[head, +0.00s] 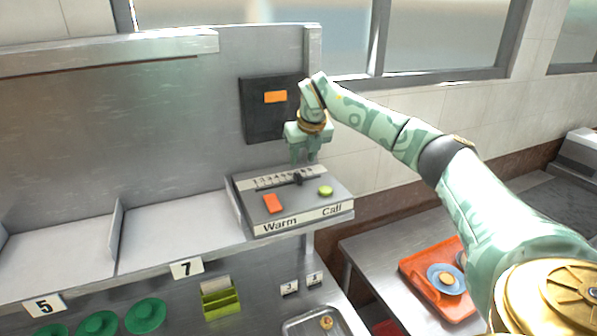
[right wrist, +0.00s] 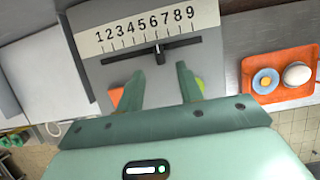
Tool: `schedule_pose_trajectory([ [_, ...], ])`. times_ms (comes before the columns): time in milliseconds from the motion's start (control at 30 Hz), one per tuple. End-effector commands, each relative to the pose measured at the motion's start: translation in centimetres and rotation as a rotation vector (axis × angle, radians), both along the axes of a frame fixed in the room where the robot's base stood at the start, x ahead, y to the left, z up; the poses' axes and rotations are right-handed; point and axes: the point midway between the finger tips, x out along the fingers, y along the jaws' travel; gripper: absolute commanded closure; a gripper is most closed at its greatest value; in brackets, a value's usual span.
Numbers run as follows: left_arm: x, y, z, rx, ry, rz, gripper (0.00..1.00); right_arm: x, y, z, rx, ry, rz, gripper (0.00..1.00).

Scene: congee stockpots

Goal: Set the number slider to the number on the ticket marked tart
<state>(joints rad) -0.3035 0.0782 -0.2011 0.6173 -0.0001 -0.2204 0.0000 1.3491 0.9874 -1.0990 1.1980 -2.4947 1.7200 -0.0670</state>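The number slider is a black knob (right wrist: 158,53) in a slot under a pale strip of numbers 1 to 9 (right wrist: 145,27). In the right wrist view the knob stands near the 6. The slider sits on a grey console (head: 330,200) in the head view. My right gripper (head: 304,158) is above the console; in the right wrist view its two fingers (right wrist: 160,82) are apart and empty, short of the knob. No ticket reads clearly as tart. My left gripper is out of view.
The console also has an orange button (head: 272,203) marked Warm and a green button (head: 325,190) marked Call. A dark panel (head: 262,125) is behind it. A green holder (head: 220,300) with a card stands below; an orange tray (head: 415,270) lies at right.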

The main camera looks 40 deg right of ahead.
Motion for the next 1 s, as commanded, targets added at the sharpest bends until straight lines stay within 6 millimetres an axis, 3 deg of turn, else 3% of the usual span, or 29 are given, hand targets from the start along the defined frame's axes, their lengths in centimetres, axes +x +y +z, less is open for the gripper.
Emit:
schedule_pose_trajectory([
  [100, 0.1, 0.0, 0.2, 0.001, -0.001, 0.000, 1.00, 1.0, -0.2, -2.6, 0.002, 0.003, 0.000, 0.64],
  [300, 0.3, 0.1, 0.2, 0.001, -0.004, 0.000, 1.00, 2.1, -0.6, -5.4, 0.002, 0.000, 0.001, 0.64],
  [700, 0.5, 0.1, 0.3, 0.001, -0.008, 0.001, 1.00, 2.5, -0.7, -6.3, 0.000, -0.001, 0.001, 0.64],
  [833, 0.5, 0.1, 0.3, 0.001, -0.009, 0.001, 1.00, 2.5, -0.7, -6.3, 0.000, -0.001, 0.001, 0.97],
  [1000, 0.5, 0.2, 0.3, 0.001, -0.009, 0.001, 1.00, 2.5, -0.8, -6.2, 0.001, -0.001, 0.000, 1.00],
])
